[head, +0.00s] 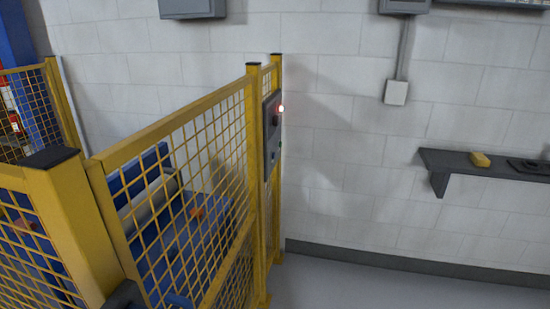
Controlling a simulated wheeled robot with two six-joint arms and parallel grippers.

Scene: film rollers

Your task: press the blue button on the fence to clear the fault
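A dark grey control box (268,160) is mounted on the yellow fence near its far post, seen almost edge-on. A lit red lamp (281,108) shows at its upper right edge, with a dark red button just below it. Smaller controls sit lower on its face, but they are too small and too side-on for me to tell for sure which is the blue button. The yellow mesh fence (125,150) runs from the near left corner post to the wall. Neither of my grippers is in view.
Behind the mesh is blue machinery with a pale roller (148,205). A white box (396,92) is on the wall. The grey floor (340,285) right of the fence is clear.

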